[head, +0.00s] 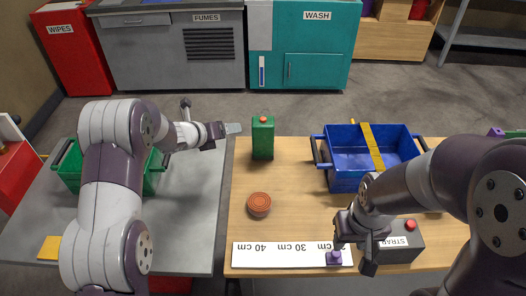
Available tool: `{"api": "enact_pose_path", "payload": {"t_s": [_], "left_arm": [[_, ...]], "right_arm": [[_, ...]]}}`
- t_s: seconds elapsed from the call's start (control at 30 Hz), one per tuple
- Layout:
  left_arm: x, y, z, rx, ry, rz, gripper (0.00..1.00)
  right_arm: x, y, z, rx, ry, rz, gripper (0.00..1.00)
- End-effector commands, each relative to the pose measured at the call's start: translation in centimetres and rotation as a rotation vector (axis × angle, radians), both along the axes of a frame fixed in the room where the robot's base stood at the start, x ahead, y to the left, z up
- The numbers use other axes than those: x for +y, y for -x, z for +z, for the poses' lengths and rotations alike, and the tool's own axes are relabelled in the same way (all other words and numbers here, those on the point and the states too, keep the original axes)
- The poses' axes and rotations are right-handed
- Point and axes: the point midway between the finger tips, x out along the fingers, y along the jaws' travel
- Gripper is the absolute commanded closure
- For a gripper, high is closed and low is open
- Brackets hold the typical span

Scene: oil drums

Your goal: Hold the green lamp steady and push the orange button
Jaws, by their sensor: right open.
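The green lamp (263,142) stands upright near the back left edge of the wooden table. The orange button (263,119) shows on its top. My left gripper (231,129) is just left of the lamp, pointing at it, with a small gap between them. Its fingers are seen edge-on, so I cannot tell whether they are open. My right gripper (354,257) is open and empty at the front right of the table, far from the lamp.
A blue bin (345,181) with a yellow strap stands at the back right. A dark STRAP box (402,248) with a red button is beside my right gripper. An orange-brown round tin (259,204) and a white ruler (265,254) lie in front of the lamp. A green crate (154,177) stands on the grey table.

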Motion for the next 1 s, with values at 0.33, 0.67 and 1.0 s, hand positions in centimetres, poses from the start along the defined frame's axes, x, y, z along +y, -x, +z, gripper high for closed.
{"api": "enact_pose_path", "payload": {"t_s": [0.33,0.67,1.0], "left_arm": [[-4.0,0.0,-7.1,-0.403,-0.31,-0.654,0.21],[-8.1,-2.7,-9.9,-0.404,-0.311,-0.656,0.21],[-10.8,-4.7,-11.6,-0.404,-0.311,-0.652,0.21]], "right_arm": [[0.0,0.0,-2.9,-0.001,0.0,0.0,0.57],[0.0,0.0,-4.1,-0.001,0.0,0.0,0.57],[0.0,0.0,-7.0,0.0,0.0,0.0,0.57]]}}
